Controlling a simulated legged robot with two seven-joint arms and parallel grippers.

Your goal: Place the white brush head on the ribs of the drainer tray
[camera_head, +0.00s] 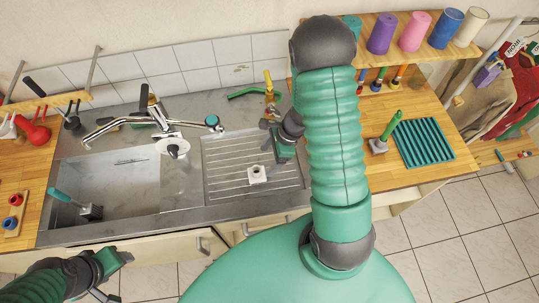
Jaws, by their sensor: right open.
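The white brush head (257,174) sits on the ribs of the steel drainer tray (222,150), toward its front right part. It looks like a small pale block with a dark hole in its top. My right gripper (273,140) is open above the back right of the tray, just behind the brush head and apart from it in the picture. My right forearm hides the counter to its right. My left gripper (112,276) is low at the left, in front of the counter; its jaws are too unclear to read.
A sink basin (115,185) left of the tray holds a teal-handled brush (75,204). A tap (160,125) stands behind it. A yellow bottle (269,87) is behind the tray. At right are a green-handled brush (386,132) and a ribbed teal mat (423,142).

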